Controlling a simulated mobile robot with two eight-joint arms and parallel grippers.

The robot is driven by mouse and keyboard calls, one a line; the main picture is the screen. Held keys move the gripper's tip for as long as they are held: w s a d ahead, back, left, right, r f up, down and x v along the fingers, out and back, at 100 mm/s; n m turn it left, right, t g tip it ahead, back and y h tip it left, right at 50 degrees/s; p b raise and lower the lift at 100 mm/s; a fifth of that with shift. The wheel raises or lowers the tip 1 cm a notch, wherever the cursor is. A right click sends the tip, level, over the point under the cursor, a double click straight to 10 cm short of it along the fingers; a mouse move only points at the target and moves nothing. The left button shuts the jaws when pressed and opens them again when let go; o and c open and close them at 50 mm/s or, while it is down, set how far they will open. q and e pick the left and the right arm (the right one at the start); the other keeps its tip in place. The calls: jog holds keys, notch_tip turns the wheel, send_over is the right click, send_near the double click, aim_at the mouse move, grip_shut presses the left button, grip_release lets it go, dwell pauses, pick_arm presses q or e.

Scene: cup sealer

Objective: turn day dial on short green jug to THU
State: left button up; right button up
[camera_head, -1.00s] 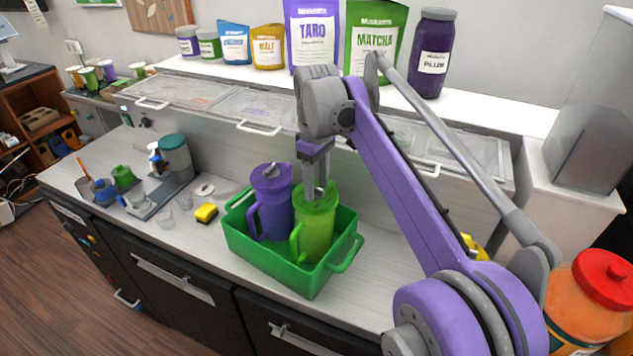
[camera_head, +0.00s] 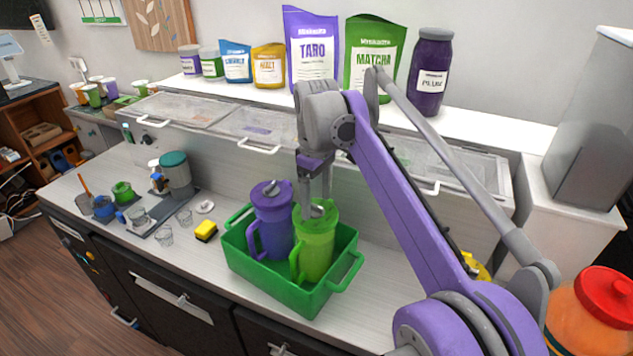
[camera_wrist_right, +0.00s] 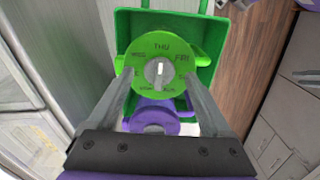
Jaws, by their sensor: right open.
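The short green jug (camera_head: 316,252) stands upright in a green bin, to the right of a purple jug (camera_head: 270,220). Its round green lid (camera_wrist_right: 142,58) carries day labels; in the right wrist view THU is at the top and FRI at the upper right. A grey dial knob (camera_wrist_right: 159,73) with a white mark sits at the lid's centre; the mark looks near vertical, but which end points is unclear. My right gripper (camera_head: 316,206) is open over the lid, its fingers (camera_wrist_right: 158,79) on either side of the knob. Contact is unclear. My left gripper is not in view.
The green bin (camera_head: 270,283) sits on the counter (camera_head: 375,262). Bags and jars line the shelf behind. An orange jar with a red lid (camera_head: 603,290) stands at the right.

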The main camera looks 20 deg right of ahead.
aim_at(317, 206)
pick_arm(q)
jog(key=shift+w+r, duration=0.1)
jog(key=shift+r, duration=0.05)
pick_arm(e)
notch_tip(317, 206, up, 10)
jog(key=shift+f, duration=0.15)
dwell(0.6)
